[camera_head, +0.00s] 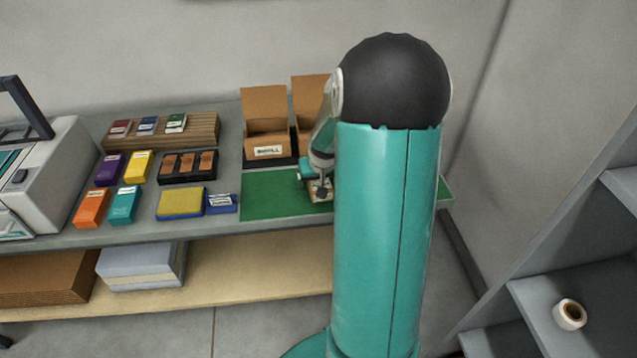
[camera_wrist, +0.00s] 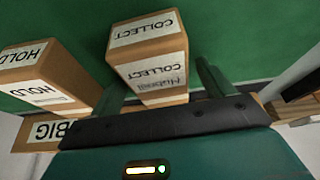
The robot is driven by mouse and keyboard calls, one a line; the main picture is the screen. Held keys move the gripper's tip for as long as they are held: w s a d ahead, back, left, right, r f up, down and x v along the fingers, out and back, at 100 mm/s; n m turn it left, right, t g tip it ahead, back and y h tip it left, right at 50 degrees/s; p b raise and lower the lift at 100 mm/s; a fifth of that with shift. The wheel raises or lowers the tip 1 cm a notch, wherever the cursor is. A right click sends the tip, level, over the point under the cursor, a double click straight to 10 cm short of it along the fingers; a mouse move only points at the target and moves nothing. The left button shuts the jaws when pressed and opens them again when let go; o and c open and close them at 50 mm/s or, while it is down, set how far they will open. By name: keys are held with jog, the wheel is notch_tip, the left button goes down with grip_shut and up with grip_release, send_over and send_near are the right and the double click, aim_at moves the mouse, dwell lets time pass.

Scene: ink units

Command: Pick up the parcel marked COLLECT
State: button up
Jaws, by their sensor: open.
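The parcel marked COLLECT (camera_wrist: 148,52) is a brown box with white labels, standing on the green mat (camera_wrist: 245,25) in the wrist view. My gripper (camera_wrist: 160,82) is open, with one finger to each side of the parcel's near part in the picture. I cannot tell whether the fingers touch it. In the head view my gripper (camera_head: 320,186) is low over the green mat (camera_head: 270,197), and my arm hides much of that area.
A parcel marked HOLD (camera_wrist: 42,75) stands close on the left in the wrist view. In the head view, open cardboard boxes (camera_head: 265,110) stand behind the mat. Small coloured boxes (camera_head: 137,167) and a yellow pad (camera_head: 180,203) lie to the left.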

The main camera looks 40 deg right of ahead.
jog(key=shift+f, duration=0.25)
jog(key=c, duration=1.2)
jog(key=shift+r, duration=0.1)
